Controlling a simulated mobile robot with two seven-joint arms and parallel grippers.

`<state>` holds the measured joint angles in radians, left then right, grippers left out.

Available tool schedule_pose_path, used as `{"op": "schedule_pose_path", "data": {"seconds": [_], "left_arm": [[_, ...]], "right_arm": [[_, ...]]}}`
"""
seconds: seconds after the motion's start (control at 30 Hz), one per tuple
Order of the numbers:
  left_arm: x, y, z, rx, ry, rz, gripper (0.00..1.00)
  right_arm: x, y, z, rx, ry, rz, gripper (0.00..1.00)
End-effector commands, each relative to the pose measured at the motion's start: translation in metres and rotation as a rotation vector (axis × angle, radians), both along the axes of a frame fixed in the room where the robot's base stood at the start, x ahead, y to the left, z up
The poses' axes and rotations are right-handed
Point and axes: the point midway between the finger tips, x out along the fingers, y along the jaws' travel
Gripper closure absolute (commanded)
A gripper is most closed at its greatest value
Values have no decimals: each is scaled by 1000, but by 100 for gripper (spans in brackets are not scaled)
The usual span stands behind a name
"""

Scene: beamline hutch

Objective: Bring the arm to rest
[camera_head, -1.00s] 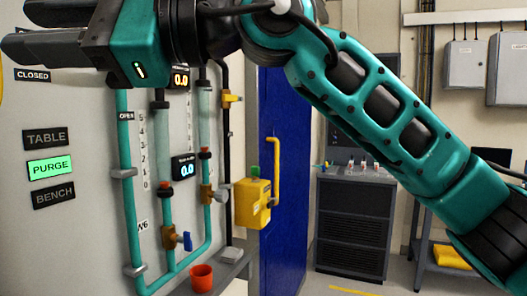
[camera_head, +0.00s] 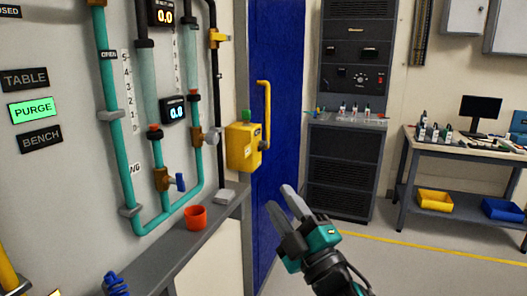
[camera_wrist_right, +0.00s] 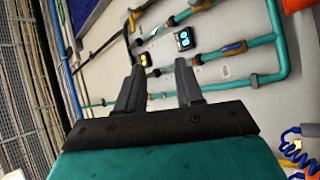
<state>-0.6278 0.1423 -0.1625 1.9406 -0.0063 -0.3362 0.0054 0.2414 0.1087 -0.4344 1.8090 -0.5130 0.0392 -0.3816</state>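My right gripper (camera_head: 281,197) is in the lower middle of the head view, low in front of the blue door (camera_head: 277,120). Its two dark fingers point up and left, stand apart, and hold nothing. In the right wrist view the gripper (camera_wrist_right: 158,70) also shows both fingers apart with empty space between them. Beyond them is the wall panel (camera_wrist_right: 235,72) with its teal pipes. My left gripper is in neither view.
The pipe panel (camera_head: 60,190) is at left, above a grey ledge (camera_head: 172,256) bearing an orange cup (camera_head: 196,217). A yellow box (camera_head: 243,147) is beside the door. A dark cabinet (camera_head: 345,165) and a workbench (camera_head: 465,148) stand behind. Open floor lies at right.

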Motion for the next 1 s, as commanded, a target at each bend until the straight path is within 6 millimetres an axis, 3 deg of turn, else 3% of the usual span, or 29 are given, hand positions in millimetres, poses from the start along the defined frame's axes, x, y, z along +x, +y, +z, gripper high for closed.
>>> {"op": "schedule_pose_path", "data": {"seconds": [0.03,0.17,0.3,0.4,0.5,0.6,0.7,1.0], "left_arm": [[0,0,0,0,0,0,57],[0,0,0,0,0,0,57],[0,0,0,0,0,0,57],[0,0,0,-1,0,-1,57],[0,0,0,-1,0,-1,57],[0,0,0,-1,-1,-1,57],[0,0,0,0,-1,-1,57],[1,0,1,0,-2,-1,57]], "right_arm": [[-5,-14,-37,60,123,-12,64],[-28,-48,-123,223,420,-57,64],[-75,-82,-211,398,727,-130,64],[-118,-103,-266,517,926,-196,64],[-161,-120,-306,616,1085,-260,64],[-194,-131,-332,688,1195,-312,64],[-214,-137,-345,729,1257,-344,64],[-221,-139,-349,745,1277,-355,64]]}}
